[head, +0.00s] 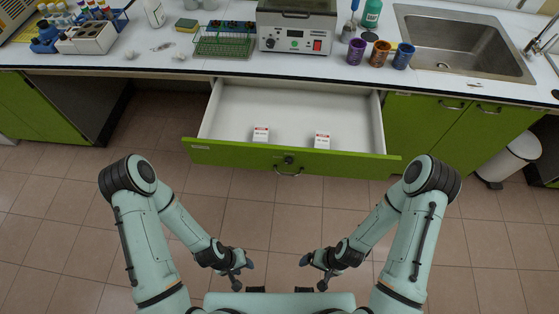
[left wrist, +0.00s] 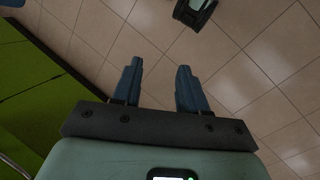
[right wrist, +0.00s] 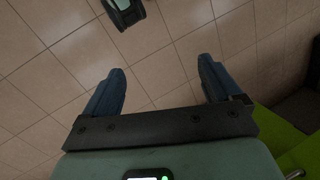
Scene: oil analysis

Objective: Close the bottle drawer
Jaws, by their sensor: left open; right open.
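The bottle drawer (head: 235,158) is pulled out from under the counter, with a green front and a white inside. Its handle (head: 289,171) sits at the middle of the front, below a dark lock. My left gripper (head: 243,270) is open and empty, well in front of the drawer. My right gripper (head: 316,272) is open and empty, also apart from the drawer. In the left wrist view the open fingers (left wrist: 158,85) have only floor between them; the right wrist view (right wrist: 160,90) shows the same.
The white counter (head: 215,68) above holds a grey device (head: 295,30), a green rack (head: 225,45), several coloured cups and a sink (head: 460,45). A white bin (head: 510,160) stands at the right. The tiled floor before the drawer is clear.

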